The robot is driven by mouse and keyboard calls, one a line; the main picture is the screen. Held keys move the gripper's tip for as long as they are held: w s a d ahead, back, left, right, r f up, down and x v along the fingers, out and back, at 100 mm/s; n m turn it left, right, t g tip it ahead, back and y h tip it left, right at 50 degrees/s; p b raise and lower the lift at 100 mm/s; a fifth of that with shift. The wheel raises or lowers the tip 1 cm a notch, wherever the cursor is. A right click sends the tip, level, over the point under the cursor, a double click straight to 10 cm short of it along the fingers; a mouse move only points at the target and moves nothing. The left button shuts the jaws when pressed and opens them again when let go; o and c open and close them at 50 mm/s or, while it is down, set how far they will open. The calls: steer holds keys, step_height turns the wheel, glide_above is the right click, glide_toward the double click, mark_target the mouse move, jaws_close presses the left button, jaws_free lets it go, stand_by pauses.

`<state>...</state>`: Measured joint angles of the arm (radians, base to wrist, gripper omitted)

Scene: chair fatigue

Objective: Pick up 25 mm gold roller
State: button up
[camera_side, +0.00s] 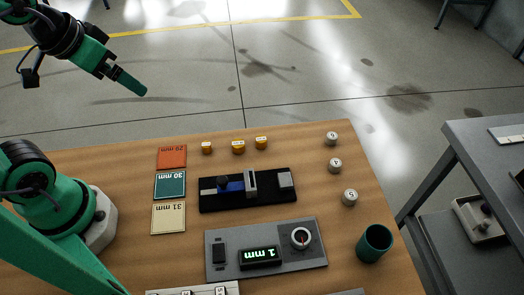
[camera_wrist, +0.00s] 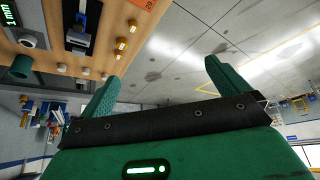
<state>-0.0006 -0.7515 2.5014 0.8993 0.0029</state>
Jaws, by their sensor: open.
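Three small gold rollers stand in a row near the far edge of the wooden table: a left one (camera_side: 207,147), a middle one (camera_side: 238,147) and a right one (camera_side: 261,142). Each has a pale label too small to read, so I cannot tell which is 25 mm. The wrist view also shows the gold rollers (camera_wrist: 121,44) at upper left, outside the jaws. My gripper (camera_side: 133,84) is raised at the upper left of the side view, apart from the rollers. In the wrist view its green fingers (camera_wrist: 163,76) are spread, with only floor between them.
Orange (camera_side: 171,157), teal (camera_side: 169,185) and cream (camera_side: 168,218) squares lie on the table's left. A black gauge fixture (camera_side: 247,206) and a grey display panel (camera_side: 226,271) reading "1 mm" sit centrally. Silver rollers (camera_side: 335,165) and a green cup (camera_side: 374,243) stand right.

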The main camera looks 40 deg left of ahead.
steer(key=shift+c, duration=0.2)
steer(key=c, duration=1.1)
steer(key=shift+w, duration=0.15)
steer(key=w+d+f+g, duration=0.2)
steer(key=w+f, duration=0.1)
steer(key=f, duration=0.2)
steer(key=w+d+f+g, duration=0.1)
steer(key=w+d+f, duration=0.2)
steer(key=w+f, duration=0.1)
steer(key=w+d+f+g, duration=0.2)
steer(key=w+f, duration=0.1)
steer(key=f, duration=0.4)
steer(key=shift+w+d+g, duration=0.2)
steer(key=shift+w+g, duration=0.05)
steer(key=shift+g, duration=0.05)
steer(key=shift+d+f, duration=0.1)
steer(key=shift+f, duration=0.1)
steer(key=shift+f, duration=0.1)
